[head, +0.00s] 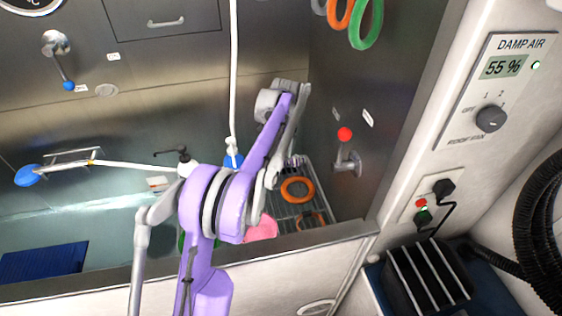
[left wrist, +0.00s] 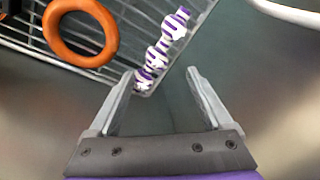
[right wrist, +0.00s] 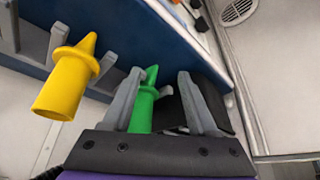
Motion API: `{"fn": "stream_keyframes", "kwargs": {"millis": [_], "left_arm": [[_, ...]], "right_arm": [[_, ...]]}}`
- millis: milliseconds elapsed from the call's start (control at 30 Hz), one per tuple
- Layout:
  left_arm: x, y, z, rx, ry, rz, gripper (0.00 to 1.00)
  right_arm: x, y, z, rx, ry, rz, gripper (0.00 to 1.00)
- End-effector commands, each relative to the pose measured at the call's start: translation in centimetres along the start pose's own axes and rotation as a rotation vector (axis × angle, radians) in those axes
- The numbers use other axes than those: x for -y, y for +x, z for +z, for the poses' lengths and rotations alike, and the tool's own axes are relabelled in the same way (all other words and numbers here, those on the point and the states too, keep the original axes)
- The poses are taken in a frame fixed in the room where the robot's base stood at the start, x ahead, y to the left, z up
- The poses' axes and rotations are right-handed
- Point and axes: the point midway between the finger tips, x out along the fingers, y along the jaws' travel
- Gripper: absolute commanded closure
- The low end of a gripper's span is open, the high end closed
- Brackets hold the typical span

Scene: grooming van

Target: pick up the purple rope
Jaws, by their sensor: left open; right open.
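The purple rope (left wrist: 163,50) is a purple-and-white knotted piece, seen in the left wrist view in a wire basket (left wrist: 22,46), near its corner. My left gripper (left wrist: 160,75) is open and empty, with the rope's near end close to its left fingertip; I cannot tell whether they touch. In the head view my purple left arm reaches over the tub toward the basket, and my arm hides most of the rope and gripper. My right gripper (right wrist: 160,77) is open, well away from the rope. A green cone-tipped object (right wrist: 142,108) shows between its fingers, not gripped.
An orange ring (left wrist: 55,38) lies in the basket beside the rope. A red-knobbed lever (head: 345,134) is on the tub's right wall. Rings, including a green one (head: 376,25), hang above. A yellow cone-tipped object (right wrist: 66,85) is left of my right gripper.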

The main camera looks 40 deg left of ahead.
Motion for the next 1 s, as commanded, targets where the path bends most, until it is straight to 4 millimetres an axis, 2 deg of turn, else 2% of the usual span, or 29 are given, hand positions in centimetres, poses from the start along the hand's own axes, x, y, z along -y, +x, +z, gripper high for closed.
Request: {"fn": "stream_keyframes", "kwargs": {"millis": [100, 367, 633, 933, 967, 1000], "left_arm": [[0.0, 2.0, 0.0, 0.0, 0.0, 0.0, 0.17], [-0.2, 4.2, -0.1, -0.001, 0.0, 0.0, 0.17], [-0.5, 8.0, -0.4, -0.001, -0.001, 0.0, 0.17], [-0.5, 8.6, -0.4, -0.001, 0.0, 0.0, 0.17], [-0.5, 8.6, -0.4, -0.001, 0.0, 0.0, 0.19], [-0.5, 8.6, -0.4, -0.001, 0.0, 0.0, 0.26]], "right_arm": [[0.0, 0.1, 0.1, 0.001, 0.0, 0.0, 0.41], [0.0, 0.1, 0.1, 0.001, 0.0, 0.0, 0.41], [0.0, 0.1, 0.1, 0.0, 0.0, 0.0, 0.41], [0.0, 0.1, 0.1, 0.001, 0.0, 0.0, 0.41], [0.0, 0.1, 0.1, 0.001, 0.0, 0.0, 0.41], [0.0, 0.1, 0.1, 0.001, 0.0, 0.0, 0.41]]}}
